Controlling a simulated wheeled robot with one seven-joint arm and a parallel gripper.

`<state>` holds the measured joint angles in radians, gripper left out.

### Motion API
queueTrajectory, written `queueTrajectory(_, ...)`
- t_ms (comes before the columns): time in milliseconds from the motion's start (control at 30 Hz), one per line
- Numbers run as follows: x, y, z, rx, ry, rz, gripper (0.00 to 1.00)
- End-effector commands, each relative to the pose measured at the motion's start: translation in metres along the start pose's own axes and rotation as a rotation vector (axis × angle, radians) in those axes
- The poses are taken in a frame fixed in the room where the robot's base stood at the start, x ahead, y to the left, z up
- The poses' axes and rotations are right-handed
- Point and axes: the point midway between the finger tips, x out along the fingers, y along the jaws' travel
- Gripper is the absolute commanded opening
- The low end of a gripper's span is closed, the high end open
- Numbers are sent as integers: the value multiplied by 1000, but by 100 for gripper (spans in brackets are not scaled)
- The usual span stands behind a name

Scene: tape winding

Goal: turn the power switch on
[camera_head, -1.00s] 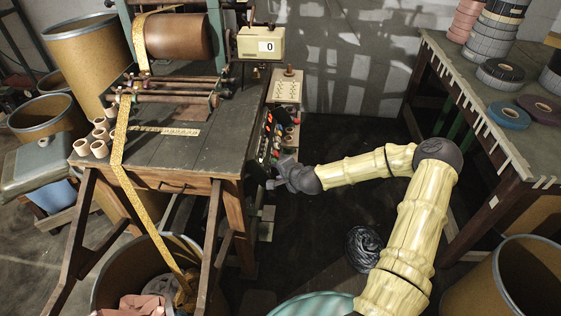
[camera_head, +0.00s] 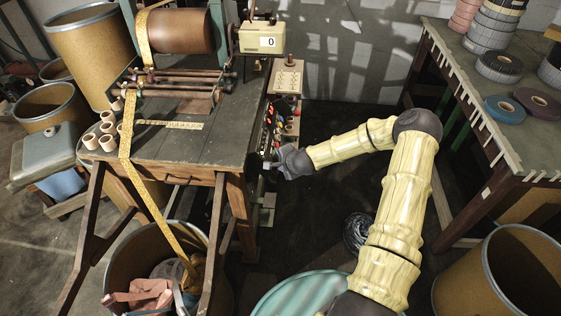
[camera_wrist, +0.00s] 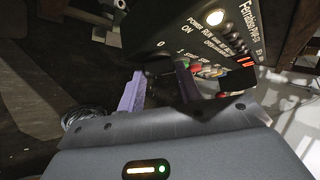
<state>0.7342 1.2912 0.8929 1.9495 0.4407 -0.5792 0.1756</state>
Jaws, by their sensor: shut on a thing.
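The black control box (camera_wrist: 238,45) fills the upper right of the wrist view, with its front lettered POWER, RUN and ON. A pale lamp (camera_wrist: 214,18) glows by the lettering, and red lights show at its right. My gripper (camera_wrist: 160,88) has its two lavender fingers at the box's lower left, below the 0 and ON marks. It is shut on the power switch, which is mostly hidden between the fingers, so its position cannot be told. In the head view my gripper (camera_head: 268,164) reaches the lower end of the control box (camera_head: 264,138) on the table's right side.
The wooden winding table (camera_head: 170,152) stands left of my arm, with a roller (camera_head: 180,32) and a counter showing 0 (camera_head: 262,38). A second table (camera_head: 465,90) with tape rolls stands at right. A bin (camera_head: 495,275) is at lower right. Open floor lies between the tables.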

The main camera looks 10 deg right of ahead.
Motion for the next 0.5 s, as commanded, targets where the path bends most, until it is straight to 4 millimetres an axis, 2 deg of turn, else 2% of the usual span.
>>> queueTrajectory(33, 0, 2, -1, 4, 2, 4, 40)
queueTrajectory(100, 0, 2, -1, 3, 1, 3, 54)
queueTrajectory(133, 0, 2, -1, 3, 1, 3, 56)
queueTrajectory(500, -4, 0, 0, 1, 0, 0, 56)
